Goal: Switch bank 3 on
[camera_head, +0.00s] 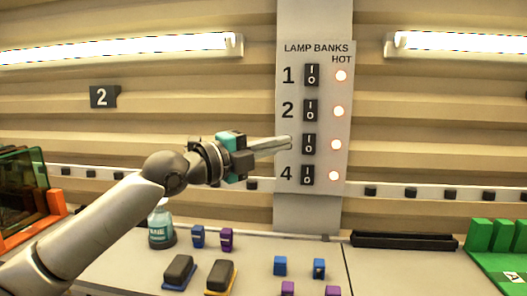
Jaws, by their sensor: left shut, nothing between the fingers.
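The lamp banks panel (318,55) is a grey plate on the wall with a column of black rocker switches marked I and O. The third rocker switch (309,144) lies between the ones labelled 2 and 4; its own number is hidden behind my gripper. The round light (337,145) beside it glows, as do the lights in the other rows. My left gripper (289,143) is shut and empty, its fingertips just left of the third switch in the picture. I cannot tell whether they touch the panel, nor which way the rocker is tilted. My right gripper is not in view.
Switches 2 (310,110) and 4 (307,175) sit close above and below. Below is a bench (200,245) with a bottle (161,225), small blue and purple blocks, a black tray (402,241) and a green rack (497,250). Tube lamps (120,48) hang on the wall.

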